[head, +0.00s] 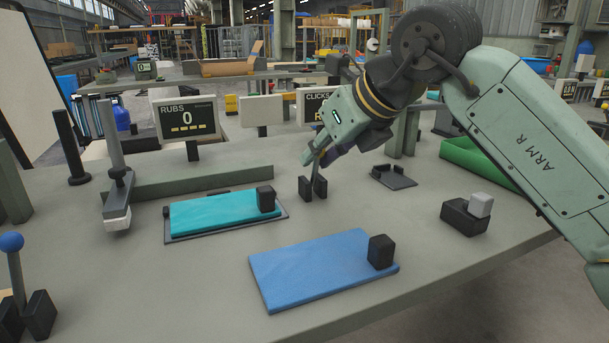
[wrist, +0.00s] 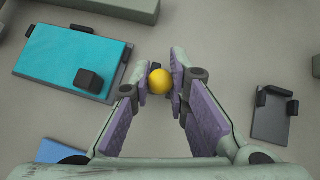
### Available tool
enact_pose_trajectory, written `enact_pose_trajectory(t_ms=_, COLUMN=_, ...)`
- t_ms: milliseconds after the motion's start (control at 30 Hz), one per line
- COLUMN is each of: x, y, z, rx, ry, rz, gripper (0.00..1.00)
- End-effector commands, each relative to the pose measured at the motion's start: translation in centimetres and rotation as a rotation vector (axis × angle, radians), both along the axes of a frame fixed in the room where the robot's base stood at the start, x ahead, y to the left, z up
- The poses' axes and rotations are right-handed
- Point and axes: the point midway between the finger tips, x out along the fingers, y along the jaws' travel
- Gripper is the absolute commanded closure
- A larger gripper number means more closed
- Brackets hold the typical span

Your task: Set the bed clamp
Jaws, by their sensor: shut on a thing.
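My gripper (head: 318,155) reaches down over the table. In the wrist view its purple finger pads (wrist: 160,85) are shut on a yellow ball knob (wrist: 160,82). In the head view the gripper hides the knob, above a short lever between two black uprights (head: 313,188). I cannot tell the lever's exact tilt. To its left a teal slab (head: 215,213) lies in a dark tray (head: 240,228), with a black block (head: 266,199) on its right end. The slab and tray also show in the wrist view (wrist: 65,55).
A blue slab (head: 315,268) with a black block (head: 381,252) lies in front. A blue-knobbed lever (head: 12,243) stands front left, and a rubbing arm (head: 117,200) far left. A small dark tray (head: 393,177) and a grey block (head: 480,205) on a black holder are right. The RUBS display (head: 187,119) reads 0.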

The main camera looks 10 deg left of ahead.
Motion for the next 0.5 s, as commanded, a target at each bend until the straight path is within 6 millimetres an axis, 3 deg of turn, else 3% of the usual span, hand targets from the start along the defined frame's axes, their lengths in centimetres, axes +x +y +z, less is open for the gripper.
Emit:
enact_pose_trajectory(t_ms=33, x=-0.19, y=-0.23, z=-0.92, rx=0.021, ry=-0.032, rz=-0.002, gripper=1.00)
enact_pose_trajectory(t_ms=500, x=-1.14, y=-0.84, z=-0.72, rx=0.126, ry=-0.185, rz=-0.001, gripper=1.00)
